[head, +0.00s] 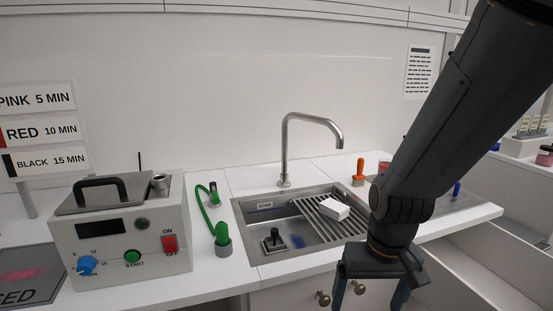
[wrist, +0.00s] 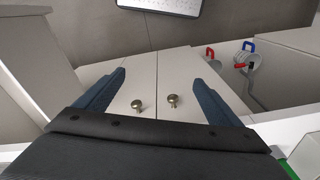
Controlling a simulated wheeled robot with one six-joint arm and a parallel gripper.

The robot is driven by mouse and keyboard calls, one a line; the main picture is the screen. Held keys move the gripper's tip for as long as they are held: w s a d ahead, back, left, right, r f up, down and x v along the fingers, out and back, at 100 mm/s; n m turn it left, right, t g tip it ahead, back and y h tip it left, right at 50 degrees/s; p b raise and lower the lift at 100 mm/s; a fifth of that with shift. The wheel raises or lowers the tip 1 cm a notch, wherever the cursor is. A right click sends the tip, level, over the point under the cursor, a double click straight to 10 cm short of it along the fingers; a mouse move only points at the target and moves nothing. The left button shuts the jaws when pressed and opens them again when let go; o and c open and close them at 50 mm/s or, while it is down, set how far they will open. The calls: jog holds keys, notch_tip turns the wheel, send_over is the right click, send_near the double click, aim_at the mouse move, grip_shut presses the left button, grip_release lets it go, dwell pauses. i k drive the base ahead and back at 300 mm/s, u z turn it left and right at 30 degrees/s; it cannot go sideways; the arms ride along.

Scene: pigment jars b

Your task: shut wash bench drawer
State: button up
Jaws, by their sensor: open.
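My gripper (head: 372,296) hangs at the front edge of the wash bench, its lower end cut off by the bottom of the head view. In the wrist view its two blue fingers (wrist: 158,66) are wide apart with nothing between them. Beyond them are two round metal knobs (wrist: 173,101) on white fronts (wrist: 145,75) split by a seam. Two knobs (head: 323,298) also show below the sink in the head view. To the right of my gripper, white panels around an open space (head: 470,268) look like a pulled-out drawer; my arm hides part of this area.
The bench top holds a sink (head: 257,238) with a rack and white block, a tap (head: 284,150), a green hose (head: 222,237) and a control box (head: 125,240). In the wrist view, containers with red and blue handles (wrist: 243,58) stand in an open space at right.

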aim_at(485, 266)
jog(key=k, duration=1.25)
jog(key=z, duration=0.75)
jog(key=i, duration=1.05)
jog(key=z, duration=0.45)
jog(key=k, duration=0.35)
jog(key=z, duration=0.55)
jog(key=i, duration=0.5)
